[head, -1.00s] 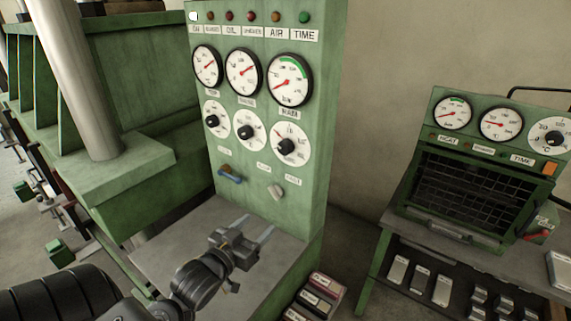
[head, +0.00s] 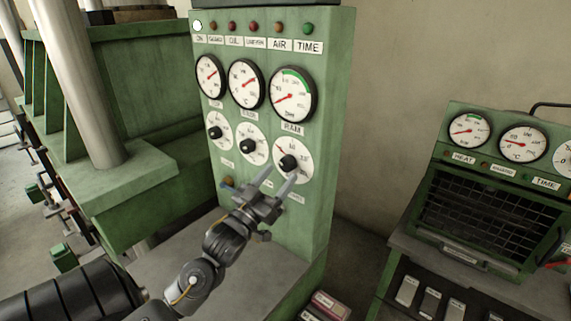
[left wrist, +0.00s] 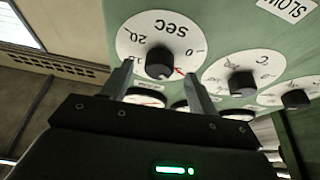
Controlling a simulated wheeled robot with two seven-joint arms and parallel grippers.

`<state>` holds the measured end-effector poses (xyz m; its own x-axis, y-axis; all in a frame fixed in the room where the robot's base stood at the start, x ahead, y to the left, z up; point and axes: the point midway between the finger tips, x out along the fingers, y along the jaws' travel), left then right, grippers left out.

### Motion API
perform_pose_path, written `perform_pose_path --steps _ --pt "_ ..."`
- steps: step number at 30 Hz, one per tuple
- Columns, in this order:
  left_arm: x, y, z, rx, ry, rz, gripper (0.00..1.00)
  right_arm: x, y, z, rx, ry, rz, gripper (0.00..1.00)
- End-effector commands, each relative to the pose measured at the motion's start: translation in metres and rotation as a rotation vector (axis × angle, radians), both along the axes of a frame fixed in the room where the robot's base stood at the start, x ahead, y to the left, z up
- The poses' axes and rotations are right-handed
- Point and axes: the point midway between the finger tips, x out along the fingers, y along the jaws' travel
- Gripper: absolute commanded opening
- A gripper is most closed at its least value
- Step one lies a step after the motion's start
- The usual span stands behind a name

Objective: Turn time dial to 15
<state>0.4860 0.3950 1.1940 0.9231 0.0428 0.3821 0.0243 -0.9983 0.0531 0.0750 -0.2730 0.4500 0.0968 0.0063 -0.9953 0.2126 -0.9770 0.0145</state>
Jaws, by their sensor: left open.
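The time dial (head: 293,158) is the rightmost of three white dials in the lower row on the green panel, with a black knob (head: 288,163). In the left wrist view the same dial (left wrist: 182,32) appears upside down, marked SEC, with 0, 15 and 20 readable. A small red pointer sits at its knob's right side, not at 15. My left gripper (head: 279,178) is open and empty, just in front of and below the knob in the head view. In the left wrist view its fingers (left wrist: 159,73) stand on either side of the knob, apparently without contact.
Two similar dials (head: 252,145) sit to the left, with several gauges (head: 292,94) and indicator lamps above. A grey ledge (head: 262,272) juts out below. A green oven (head: 482,210) stands at right.

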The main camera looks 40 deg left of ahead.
Motion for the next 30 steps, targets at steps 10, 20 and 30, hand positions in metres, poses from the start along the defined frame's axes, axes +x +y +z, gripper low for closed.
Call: perform_pose_path --steps 10,20,30 --pt "0.028 0.001 0.011 0.000 0.001 -0.001 0.59 -0.003 0.000 0.013 0.000 0.003 0.000 0.68" --pt "0.029 0.000 0.011 0.001 0.001 -0.002 0.49 -0.007 -0.001 0.012 -0.001 0.009 0.000 0.68" --pt "0.029 -0.003 0.011 0.002 0.002 -0.002 0.15 -0.007 -0.004 0.012 -0.004 0.009 0.001 0.68"
